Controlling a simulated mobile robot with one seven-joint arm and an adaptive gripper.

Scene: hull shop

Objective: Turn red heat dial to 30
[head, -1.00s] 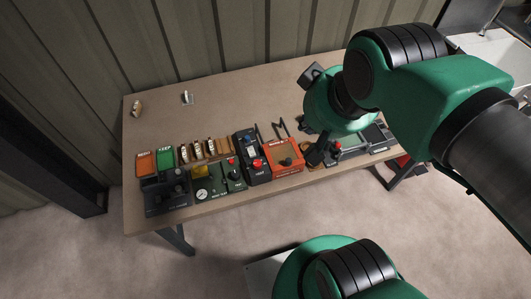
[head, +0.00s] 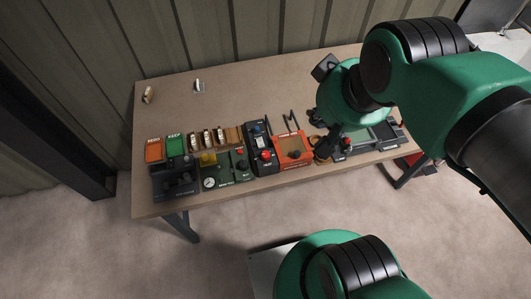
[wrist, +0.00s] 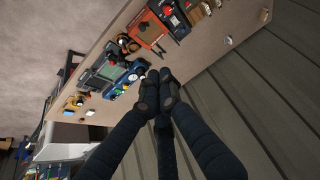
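An orange-red box (head: 287,143) with a dark round knob (head: 294,155) on its front part stands right of the middle of the bench row. It is the likeliest red heat unit, but its scale and pointer are too small to read. In the wrist view the orange-red box (wrist: 145,30) is at the upper middle, beyond the fingertips.
A black unit with a red knob (head: 266,155) stands close left of the orange-red box. Green and dark panels with gauge and knobs (head: 210,183) lie farther left. A grey-green device (head: 372,138) stands to the right. The bench's back (head: 240,95) is mostly clear.

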